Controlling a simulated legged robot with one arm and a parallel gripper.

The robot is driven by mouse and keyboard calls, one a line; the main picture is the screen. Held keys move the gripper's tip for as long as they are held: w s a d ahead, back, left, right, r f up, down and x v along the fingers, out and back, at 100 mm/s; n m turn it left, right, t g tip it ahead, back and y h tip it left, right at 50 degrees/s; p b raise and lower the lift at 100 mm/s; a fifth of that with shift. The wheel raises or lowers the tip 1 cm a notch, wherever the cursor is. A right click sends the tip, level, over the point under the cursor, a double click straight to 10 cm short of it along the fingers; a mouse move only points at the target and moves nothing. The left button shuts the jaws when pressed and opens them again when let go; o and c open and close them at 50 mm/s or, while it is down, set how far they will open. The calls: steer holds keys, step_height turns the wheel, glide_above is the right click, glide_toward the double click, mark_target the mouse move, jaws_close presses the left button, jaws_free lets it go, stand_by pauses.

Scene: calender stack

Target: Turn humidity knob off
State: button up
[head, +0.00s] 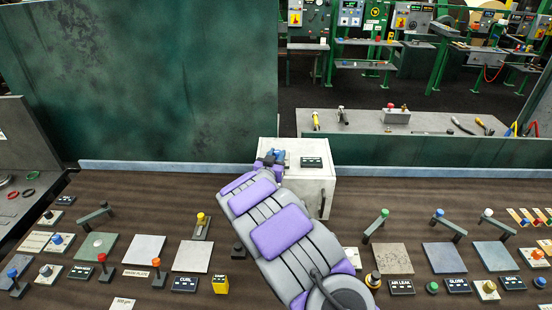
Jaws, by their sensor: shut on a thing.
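A light grey box (316,190) stands on the brown panel near the centre. A dark label plate (311,162) is on its top; its text is too small to read. My arm reaches up from the lower right, and my gripper (271,158) is at the top left of this box. It is shut on a blue knob there. The knob is mostly hidden by the gripper, so its pointing direction cannot be told. I cannot read whether this is the humidity knob.
Levers with coloured tips, such as the green one (385,213) and yellow one (201,217), line the panel on both sides. A tall green wall (140,80) rises behind. A grey shelf (350,121) with tools lies beyond the box.

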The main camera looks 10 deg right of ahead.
steer(key=shift+n+t+y+b, duration=0.4)
steer(key=shift+n+y+b, duration=0.15)
steer(key=shift+y, duration=0.35)
steer(key=o, duration=1.1)
steer(key=shift+a, duration=0.1)
steer(key=shift+c, duration=0.2)
steer(key=shift+s, duration=0.1)
steer(key=p+v, duration=0.1)
steer(key=v, duration=1.6)
steer(key=shift+p, duration=0.4)
steer(key=shift+a, duration=0.1)
